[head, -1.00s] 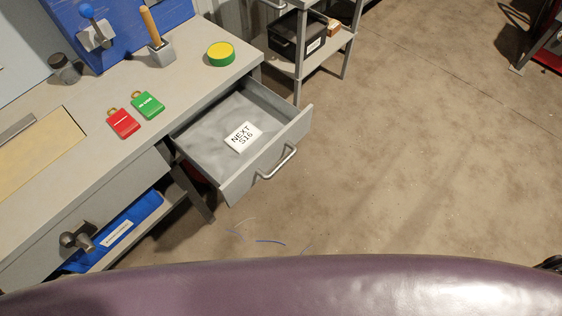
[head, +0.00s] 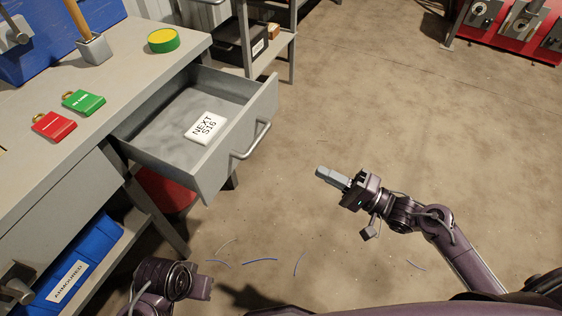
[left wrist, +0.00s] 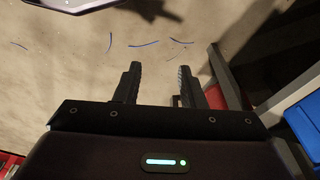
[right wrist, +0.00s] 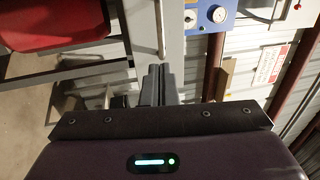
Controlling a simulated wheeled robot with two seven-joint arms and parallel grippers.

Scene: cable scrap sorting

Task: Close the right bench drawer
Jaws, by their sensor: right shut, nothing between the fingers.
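The right bench drawer (head: 222,155) is pulled out of the bench in the head view. Its bar handle (head: 252,140) is on the front panel, facing right. A white block (head: 206,127) with black lettering lies inside the drawer. My right gripper (head: 328,175) is shut and empty, in front of the drawer and to the right of the handle, apart from it. Its closed fingers also show in the right wrist view (right wrist: 157,84). My left gripper (left wrist: 160,84) is open and empty above the floor in the left wrist view. In the head view my left arm is low at the left.
On the bench top (head: 130,65) are a red tag (head: 53,125), a green tag (head: 84,103) and a yellow-green roll (head: 163,40). A blue bin (head: 75,265) sits below. A shelf cart (head: 282,48) stands behind the drawer. Floor (head: 360,100) right of the drawer is clear.

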